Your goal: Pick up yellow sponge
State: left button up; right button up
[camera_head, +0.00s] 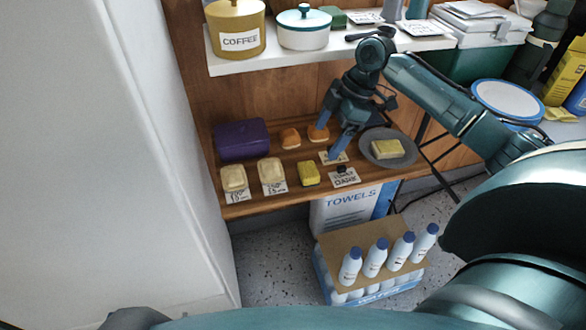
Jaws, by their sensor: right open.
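A yellow sponge (309,173) lies on the wooden shelf (250,209), near its front edge, between two pale blocks with cards and a small dark object. A second, paler yellow block (388,149) lies on a grey plate (368,153) to the right; I cannot tell whether it is also a sponge. My right gripper (336,139) is open and empty above the shelf. It points down, up and to the right of the yellow sponge and left of the plate. My left gripper does not show.
A purple box (241,140) and two orange items (290,138) stand at the back of the shelf. A white upper shelf (290,58) holds a coffee canister (235,28) and a white pot (303,29). Bottles (375,258) stand below in front. A white panel (95,170) bounds the left.

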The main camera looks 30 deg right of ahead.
aim_at(309, 169)
jog(key=b+x, duration=0.1)
jog(key=x, duration=0.5)
jog(key=shift+w+f+b, duration=0.1)
jog(key=shift+f+b, duration=0.2)
jog(key=shift+b, duration=0.1)
jog(key=b+x, duration=0.1)
jog(key=x, duration=0.4)
jog(key=shift+w+f+b, duration=0.1)
jog(key=shift+f+b, duration=0.1)
jog(key=shift+b, duration=0.2)
jog(key=shift+c, duration=0.3)
jog(key=c, duration=0.7)
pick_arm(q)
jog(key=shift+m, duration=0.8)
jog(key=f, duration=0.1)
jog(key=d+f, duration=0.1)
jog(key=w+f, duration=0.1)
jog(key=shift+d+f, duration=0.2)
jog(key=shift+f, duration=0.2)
pick_arm(e)
jog(key=c, duration=0.3)
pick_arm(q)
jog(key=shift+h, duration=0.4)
pick_arm(e)
jog(key=shift+r, duration=0.1)
